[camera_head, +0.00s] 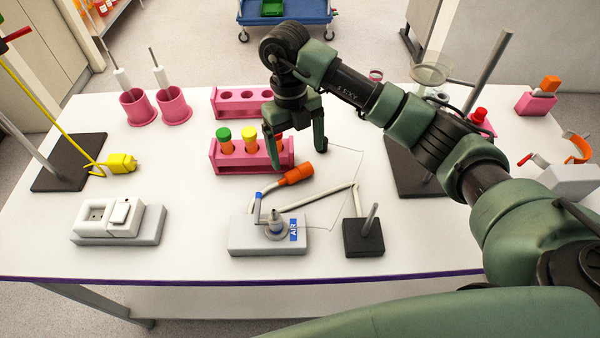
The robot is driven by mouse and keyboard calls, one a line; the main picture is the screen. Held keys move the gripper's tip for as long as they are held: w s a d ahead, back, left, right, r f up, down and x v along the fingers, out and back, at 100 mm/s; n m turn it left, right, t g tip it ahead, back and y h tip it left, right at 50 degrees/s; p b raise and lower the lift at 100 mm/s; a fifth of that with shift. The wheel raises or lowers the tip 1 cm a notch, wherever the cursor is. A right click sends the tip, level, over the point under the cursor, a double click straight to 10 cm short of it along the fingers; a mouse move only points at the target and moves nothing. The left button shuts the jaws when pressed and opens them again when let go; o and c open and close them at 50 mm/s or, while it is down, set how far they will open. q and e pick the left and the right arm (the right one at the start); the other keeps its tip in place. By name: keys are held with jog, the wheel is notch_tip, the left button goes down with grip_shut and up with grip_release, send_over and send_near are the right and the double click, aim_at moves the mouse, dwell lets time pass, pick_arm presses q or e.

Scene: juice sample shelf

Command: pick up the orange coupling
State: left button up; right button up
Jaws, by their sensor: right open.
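The orange coupling (297,174) lies on the white table just in front of the pink test-tube rack. It looks like a short tube with a thinner end towards the lower left, close to the grey block marked AIR (266,243). My right gripper (297,158) points down above and slightly behind the coupling, with its two green fingers spread and nothing between them. I cannot tell its exact height over the coupling. My left gripper is not in view.
The pink rack (230,160) with capped tubes stands right beside the right gripper's left finger. A pale hose (320,197) and black block with a post (363,238) lie nearby. Two pink holders (174,107) and a yellow plug (122,162) are to the left.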

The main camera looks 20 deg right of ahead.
aim_at(299, 169)
notch_tip(299, 169, down, 2)
jog(key=shift+a+f, duration=0.1)
jog(key=f+p, duration=0.1)
jog(key=f, duration=0.2)
jog(key=f+p, duration=0.1)
jog(key=shift+d+f+p, duration=0.2)
jog(key=shift+d+p, duration=0.05)
jog(key=shift+p, duration=0.05)
jog(key=shift+f, duration=0.25)
jog(key=c, duration=1.5)
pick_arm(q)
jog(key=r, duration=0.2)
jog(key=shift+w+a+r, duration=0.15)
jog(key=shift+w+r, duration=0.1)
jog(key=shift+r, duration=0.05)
pick_arm(e)
jog(key=shift+r, duration=0.1)
